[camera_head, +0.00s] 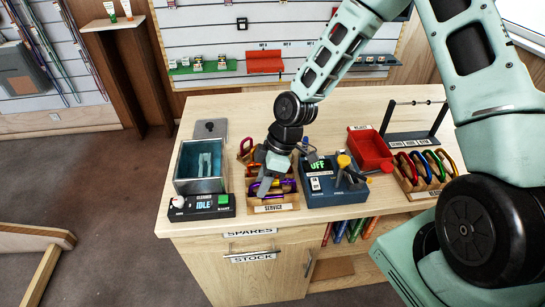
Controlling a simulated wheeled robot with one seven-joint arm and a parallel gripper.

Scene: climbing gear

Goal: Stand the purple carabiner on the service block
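The service block (274,208) is a wooden block with a "SERVICE" label on its front, near the front of the bench. Purple carabiner parts (286,187) show on or just above it, partly hidden by my gripper; I cannot tell whether that carabiner stands or leans. My gripper (287,172) is over the block, with its fingers spread apart. One finger reaches down in front of the purple parts and the other points out to the right. No grip on anything can be seen.
A red carabiner (245,148) is behind the block. A clear-walled tank (199,183) and a panel reading "IDLE" (205,208) are left. A blue unit reading "OFF" (322,198) with upright tools is close right. A red bin (371,152) and a rack of coloured carabiners (424,185) are farther right.

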